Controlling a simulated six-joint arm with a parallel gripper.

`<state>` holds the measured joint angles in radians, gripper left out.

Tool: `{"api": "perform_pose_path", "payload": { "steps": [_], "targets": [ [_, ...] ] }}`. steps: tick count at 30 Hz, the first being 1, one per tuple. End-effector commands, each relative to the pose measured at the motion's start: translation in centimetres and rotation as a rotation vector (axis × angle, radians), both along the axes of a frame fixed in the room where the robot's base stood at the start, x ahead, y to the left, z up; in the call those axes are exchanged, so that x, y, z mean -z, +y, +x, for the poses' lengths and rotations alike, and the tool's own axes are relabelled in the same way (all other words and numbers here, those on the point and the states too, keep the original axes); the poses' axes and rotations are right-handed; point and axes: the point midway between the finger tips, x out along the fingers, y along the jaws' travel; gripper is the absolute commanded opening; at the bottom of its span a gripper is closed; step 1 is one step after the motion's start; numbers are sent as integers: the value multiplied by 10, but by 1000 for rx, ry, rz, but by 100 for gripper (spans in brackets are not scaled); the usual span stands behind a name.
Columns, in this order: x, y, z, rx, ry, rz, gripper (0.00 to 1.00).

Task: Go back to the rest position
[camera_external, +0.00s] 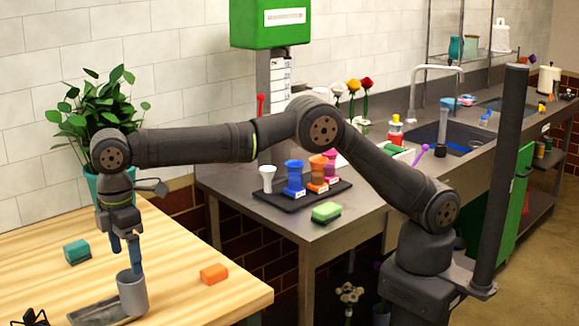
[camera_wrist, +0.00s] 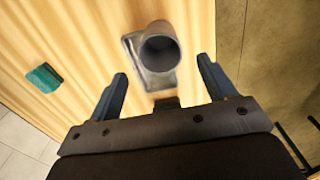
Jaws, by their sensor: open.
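My gripper (camera_external: 124,252) hangs pointing down over the wooden table at the left of the external view. Its two blue fingers are open and apart, with nothing between them, and they also show in the wrist view (camera_wrist: 162,85). A grey cup (camera_external: 132,296) stands upright just below and beside the fingertips. In the wrist view the cup (camera_wrist: 160,48) lies ahead of the fingers, with its dark opening showing. The cup stands on a grey metal tray (camera_external: 92,314), whose rim also shows in the wrist view (camera_wrist: 133,45). I cannot tell whether a finger touches the cup.
A teal sponge (camera_external: 76,251) and an orange block (camera_external: 214,274) lie on the wooden table (camera_external: 175,235). A potted plant (camera_external: 95,115) stands behind my arm. A steel counter (camera_external: 330,225) holds coloured cups on a black tray (camera_external: 300,208), a green sponge (camera_external: 326,212) and flowers (camera_external: 352,88).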

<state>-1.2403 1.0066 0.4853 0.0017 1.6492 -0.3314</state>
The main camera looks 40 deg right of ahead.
Motion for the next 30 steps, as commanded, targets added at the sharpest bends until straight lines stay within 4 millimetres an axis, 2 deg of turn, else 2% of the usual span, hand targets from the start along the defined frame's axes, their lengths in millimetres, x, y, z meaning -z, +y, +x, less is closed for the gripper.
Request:
{"api": "perform_pose_path", "payload": {
  "steps": [3,9,15,21,30],
  "targets": [
    [26,0,0,0,1,-4,76],
    [63,-1,0,0,1,-3,76],
    [89,-1,0,0,1,-2,76],
    [82,0,0,0,0,1,76],
    [81,0,0,0,0,0,76]
  ]
}}
